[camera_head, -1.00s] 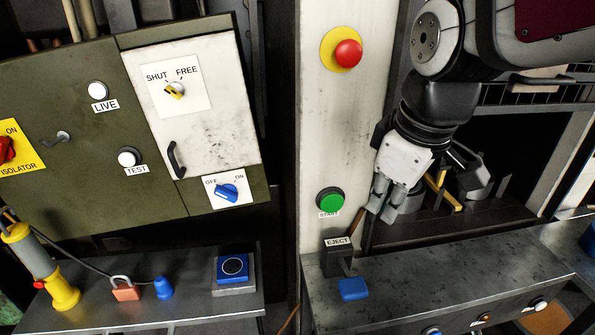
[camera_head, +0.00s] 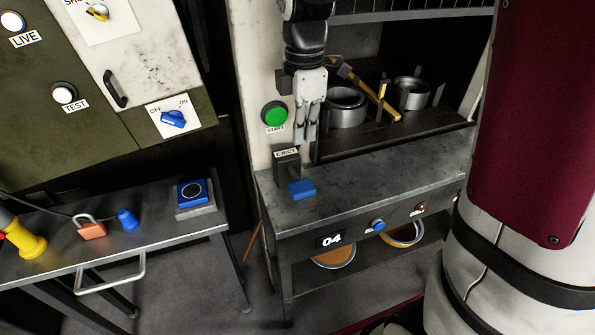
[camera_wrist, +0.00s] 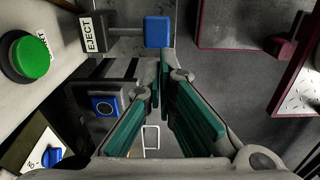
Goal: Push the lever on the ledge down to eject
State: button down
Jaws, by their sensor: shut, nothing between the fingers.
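The eject lever has a blue paddle (camera_head: 302,190) on a short arm from a dark block labelled EJECT (camera_head: 287,165), on the ledge (camera_head: 340,190). In the wrist view the blue paddle (camera_wrist: 157,32) shows at the top centre, joined by a rod to the EJECT block (camera_wrist: 93,32). My gripper (camera_head: 307,138) points down above the ledge, just above the paddle and apart from it. Its green-padded fingers (camera_wrist: 165,85) also show in the wrist view, with nothing between them.
A green START button (camera_head: 275,115) is on the white post left of my gripper. Metal rings (camera_head: 346,105) and a yellow-handled tool (camera_head: 375,95) lie in the recess behind. A side table (camera_head: 150,232) holds a blue-topped box (camera_head: 193,193) and a padlock (camera_head: 91,228).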

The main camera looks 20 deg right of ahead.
aim_at(302, 188)
notch_tip(302, 188, down, 14)
jog(key=shift+p, duration=0.5)
dwell(0.5)
